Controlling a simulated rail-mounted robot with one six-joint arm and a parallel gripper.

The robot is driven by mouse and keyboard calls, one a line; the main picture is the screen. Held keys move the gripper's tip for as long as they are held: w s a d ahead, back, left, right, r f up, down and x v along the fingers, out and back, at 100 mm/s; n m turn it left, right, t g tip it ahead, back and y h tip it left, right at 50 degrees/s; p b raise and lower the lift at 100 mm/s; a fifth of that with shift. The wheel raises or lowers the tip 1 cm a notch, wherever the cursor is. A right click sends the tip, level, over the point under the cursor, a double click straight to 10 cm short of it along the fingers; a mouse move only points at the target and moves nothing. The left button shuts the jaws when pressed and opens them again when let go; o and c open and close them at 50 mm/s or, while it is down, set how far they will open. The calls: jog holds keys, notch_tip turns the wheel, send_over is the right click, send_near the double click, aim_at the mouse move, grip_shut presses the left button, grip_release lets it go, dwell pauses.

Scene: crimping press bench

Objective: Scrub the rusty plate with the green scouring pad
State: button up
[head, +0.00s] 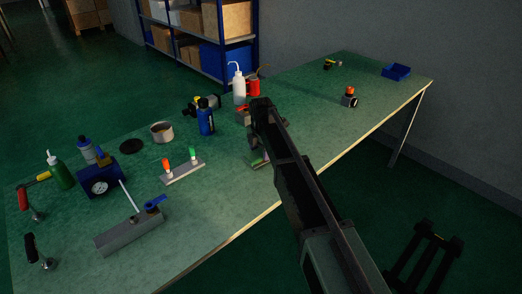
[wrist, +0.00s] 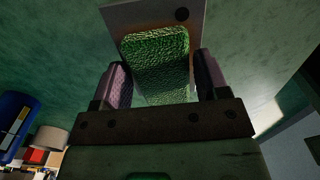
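The green scouring pad (wrist: 156,62) fills the middle of the wrist view, textured and bright green. It lies over a flat grey-brown plate (wrist: 117,22) with a dark round hole near its far right corner. The pad covers much of the plate, and little rust shows. My gripper (wrist: 163,75) has its fingers apart, one on each side of the pad's near part. A narrow gap shows beside the right finger; firm contact does not show. In the head view, my arm hides most of the pad and plate.
Left of my arm stand a bracket with orange and green pieces (head: 183,170), a blue bottle (head: 205,118), a white squeeze bottle (head: 238,86) and a red can (head: 252,86). A blue tray (head: 396,71) sits at the far right. The bench's right part is mostly clear.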

jog(key=shift+r+p, duration=0.35)
dwell(0.3)
jog(key=c, duration=0.6)
jog(key=shift+w+d, duration=0.8)
jog(key=shift+d, duration=0.1)
jog(key=shift+s+a, duration=0.75)
jog(key=shift+a, duration=0.1)
jog(key=shift+w+d, duration=0.7)
jog(key=shift+d, duration=0.15)
jog(key=shift+s+a, duration=0.6)
jog(key=shift+a, duration=0.15)
